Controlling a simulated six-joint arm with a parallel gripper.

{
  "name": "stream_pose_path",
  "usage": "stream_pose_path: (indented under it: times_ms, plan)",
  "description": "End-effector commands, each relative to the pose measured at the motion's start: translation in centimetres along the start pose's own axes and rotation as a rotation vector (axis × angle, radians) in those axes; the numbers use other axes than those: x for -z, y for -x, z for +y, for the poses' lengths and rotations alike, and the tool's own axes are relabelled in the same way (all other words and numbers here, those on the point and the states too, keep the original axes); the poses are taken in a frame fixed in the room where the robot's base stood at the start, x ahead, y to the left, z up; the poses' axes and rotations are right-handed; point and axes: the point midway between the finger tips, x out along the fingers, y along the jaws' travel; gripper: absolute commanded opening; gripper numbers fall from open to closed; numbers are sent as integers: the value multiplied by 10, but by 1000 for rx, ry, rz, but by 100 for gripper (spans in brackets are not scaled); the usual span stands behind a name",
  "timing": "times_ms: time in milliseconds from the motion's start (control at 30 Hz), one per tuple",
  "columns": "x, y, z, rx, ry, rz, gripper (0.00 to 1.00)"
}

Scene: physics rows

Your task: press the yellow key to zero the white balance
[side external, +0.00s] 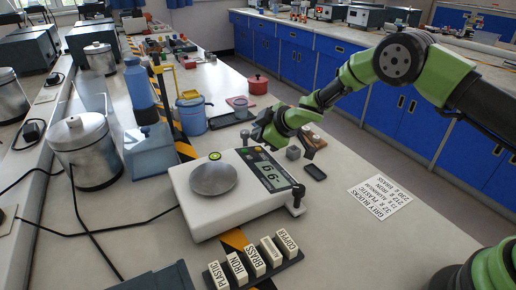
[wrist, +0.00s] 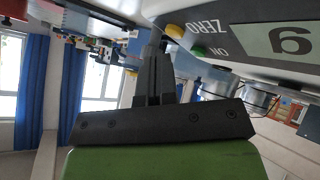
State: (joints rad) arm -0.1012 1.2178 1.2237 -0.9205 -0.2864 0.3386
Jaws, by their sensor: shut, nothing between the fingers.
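The white balance (side external: 225,215) stands on the bench with an empty round metal pan (side external: 213,178). Its lit display (side external: 270,170) shows digits and also appears in the wrist view (wrist: 285,38). The yellow key (wrist: 175,30) sits beside the ZERO label in the wrist view, with a green key (wrist: 197,51) by the ON label. My gripper (wrist: 155,38) is shut and empty, its fingertips close beside the yellow key in the picture. I cannot tell whether they touch it.
A rack of labelled blocks (side external: 254,263) stands in front of the balance.

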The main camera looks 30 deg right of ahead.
Motion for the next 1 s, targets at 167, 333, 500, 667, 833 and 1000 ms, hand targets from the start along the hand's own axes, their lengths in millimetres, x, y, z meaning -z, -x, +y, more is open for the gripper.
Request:
stream_pose_path:
  times_ms: [167,333,500,667,833,1000]
  plan:
    - [-2,-2,-2,1,0,-1,0]
    - [-4,-6,-4,1,1,0,0]
    - [-4,-6,-4,0,0,0,0]
    - [-4,-6,-4,0,0,0,0]
    - [-5,-7,-5,0,-1,0,0]
    - [-6,-8,-6,0,-1,0,0]
